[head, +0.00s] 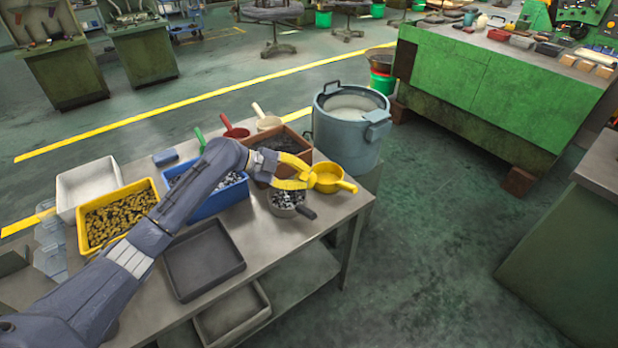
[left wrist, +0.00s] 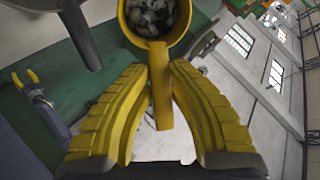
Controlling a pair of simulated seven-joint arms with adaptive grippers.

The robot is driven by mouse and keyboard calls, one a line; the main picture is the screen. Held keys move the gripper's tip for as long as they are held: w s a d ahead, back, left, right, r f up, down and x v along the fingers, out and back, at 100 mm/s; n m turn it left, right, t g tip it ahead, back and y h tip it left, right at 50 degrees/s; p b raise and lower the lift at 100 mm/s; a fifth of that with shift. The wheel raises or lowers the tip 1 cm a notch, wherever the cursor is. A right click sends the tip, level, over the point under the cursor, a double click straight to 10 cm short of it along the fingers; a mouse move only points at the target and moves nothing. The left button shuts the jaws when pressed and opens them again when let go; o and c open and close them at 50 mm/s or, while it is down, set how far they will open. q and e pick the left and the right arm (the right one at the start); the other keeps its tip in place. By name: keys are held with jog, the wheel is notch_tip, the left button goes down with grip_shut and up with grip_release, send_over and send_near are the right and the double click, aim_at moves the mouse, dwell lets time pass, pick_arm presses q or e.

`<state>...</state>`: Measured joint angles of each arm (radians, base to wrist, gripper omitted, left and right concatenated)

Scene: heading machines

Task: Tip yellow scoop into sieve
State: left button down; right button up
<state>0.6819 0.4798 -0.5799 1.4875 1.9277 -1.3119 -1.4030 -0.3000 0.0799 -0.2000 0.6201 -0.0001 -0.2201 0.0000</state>
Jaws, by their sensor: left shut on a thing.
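The yellow scoop (head: 328,178) is over the table's right edge, beside the steel drum. In the left wrist view the scoop (left wrist: 157,45) has grey and pale lumps in its bowl. My left gripper (head: 305,178) is shut on the scoop; its yellow fingers flank the handle in the left wrist view (left wrist: 163,90). A blue-grey drum (head: 345,140) with handles stands behind the scoop, with a pale round surface (head: 350,106) in its mouth; I cannot tell whether this is the sieve. Small yellow fingers, probably my right gripper (left wrist: 26,78), show at the wrist view's left.
A grey scoop (head: 289,203) of metal bits lies just below my fingers. Bins of parts, including a yellow bin (head: 117,215) and a brown bin (head: 290,145), fill the table. An empty dark tray (head: 203,260) sits in front. Floor right of the table is clear.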

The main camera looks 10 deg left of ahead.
pick_arm(q)
jog(key=shift+s+a+f+n+t+h, duration=0.1)
jog(key=shift+a+f+n+t+h, duration=0.15)
jog(key=shift+a+h, duration=0.65)
jog(key=shift+a+f+t+h, duration=0.15)
jog(key=shift+a+f+h, duration=0.25)
jog(key=shift+h, duration=0.85)
jog(key=shift+s+a+f+n+t+h, duration=0.1)
jog(key=shift+a+f+n+t+h, duration=0.1)
jog(key=shift+a+h, duration=0.75)
jog(key=shift+d, duration=0.15)
